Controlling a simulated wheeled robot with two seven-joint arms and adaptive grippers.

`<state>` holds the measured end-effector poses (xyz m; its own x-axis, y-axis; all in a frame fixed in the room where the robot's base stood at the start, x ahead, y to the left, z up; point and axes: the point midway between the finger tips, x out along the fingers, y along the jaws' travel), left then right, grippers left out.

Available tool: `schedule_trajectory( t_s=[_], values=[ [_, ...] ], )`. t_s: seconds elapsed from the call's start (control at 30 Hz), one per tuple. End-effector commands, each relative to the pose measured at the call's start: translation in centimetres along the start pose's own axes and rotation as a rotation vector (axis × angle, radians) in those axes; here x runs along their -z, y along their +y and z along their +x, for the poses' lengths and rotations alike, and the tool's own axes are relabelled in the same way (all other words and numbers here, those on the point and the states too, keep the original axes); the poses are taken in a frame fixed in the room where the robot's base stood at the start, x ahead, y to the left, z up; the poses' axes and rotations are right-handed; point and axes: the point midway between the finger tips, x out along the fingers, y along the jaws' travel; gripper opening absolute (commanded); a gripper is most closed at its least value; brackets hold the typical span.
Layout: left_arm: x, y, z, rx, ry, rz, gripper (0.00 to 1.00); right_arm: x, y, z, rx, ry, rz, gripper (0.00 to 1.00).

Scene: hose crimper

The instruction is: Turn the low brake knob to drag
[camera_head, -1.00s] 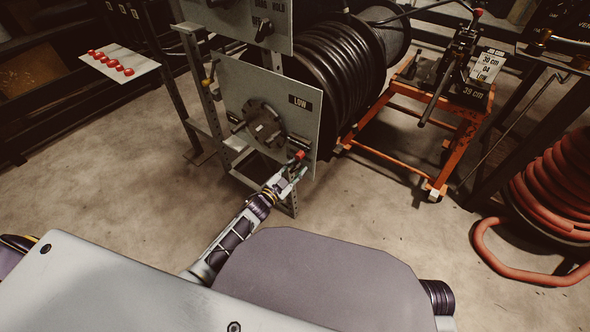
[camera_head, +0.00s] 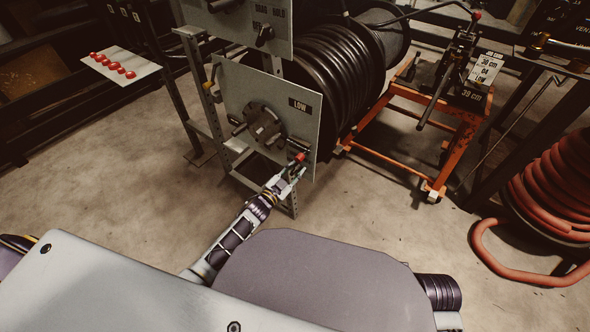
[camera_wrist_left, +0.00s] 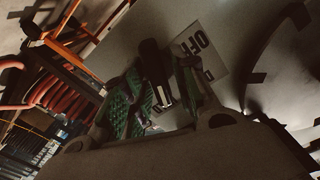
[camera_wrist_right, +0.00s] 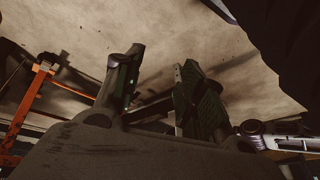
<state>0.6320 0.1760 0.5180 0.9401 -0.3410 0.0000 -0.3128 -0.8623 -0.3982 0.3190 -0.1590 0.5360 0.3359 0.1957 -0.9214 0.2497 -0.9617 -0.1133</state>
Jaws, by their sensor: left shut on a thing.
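The low brake panel (camera_head: 270,108) is the grey plate marked LOW in the head view. My left gripper (camera_head: 293,172) is at its lower right corner, beside a red piece (camera_head: 299,157). In the left wrist view the low brake knob (camera_wrist_left: 153,62), a black lever, stands between the green-padded fingers (camera_wrist_left: 150,100), which are shut on it. An OFF label (camera_wrist_left: 198,42) is just right of it. In the head view the gripper hides the knob. My right gripper (camera_wrist_right: 158,85) is open and empty in the right wrist view, above the floor.
An upper panel (camera_head: 225,20) with another black knob (camera_head: 265,36) is above the low one. A dark hub (camera_head: 264,124) sticks out of the low panel. A black hose reel (camera_head: 345,65) stands behind. An orange cart (camera_head: 436,186) and red hose (camera_head: 550,190) are to the right.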

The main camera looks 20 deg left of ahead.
Motion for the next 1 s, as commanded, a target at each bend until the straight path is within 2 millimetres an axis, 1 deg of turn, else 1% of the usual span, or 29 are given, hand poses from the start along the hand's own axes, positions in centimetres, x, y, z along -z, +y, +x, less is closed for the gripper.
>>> schedule_trajectory(
  t_s=[0.03, 0.2, 0.3, 0.67, 1.0],
  values=[
    [0.1, -0.1, 0.0, -0.001, -0.002, -0.018, 0.04, 0.1, 0.1, -0.6, -0.005, -0.007, -0.001, 0.40],
    [0.1, -0.1, 0.0, -0.001, -0.002, -0.085, 0.04, 0.2, 0.3, -2.0, -0.022, -0.034, -0.005, 0.40],
    [0.1, -0.1, 0.0, -0.001, -0.002, -0.125, 0.04, 0.2, 0.5, -2.6, -0.031, -0.050, -0.006, 0.40],
    [0.1, -0.3, 0.0, -0.001, -0.002, -0.315, 0.04, -0.7, 1.1, -0.3, -0.042, -0.095, 0.000, 0.40],
    [-0.1, -0.5, -0.1, -0.001, -0.002, -0.624, 0.04, -1.9, 1.8, 1.8, -0.054, -0.141, 0.006, 0.40]
  ],
)
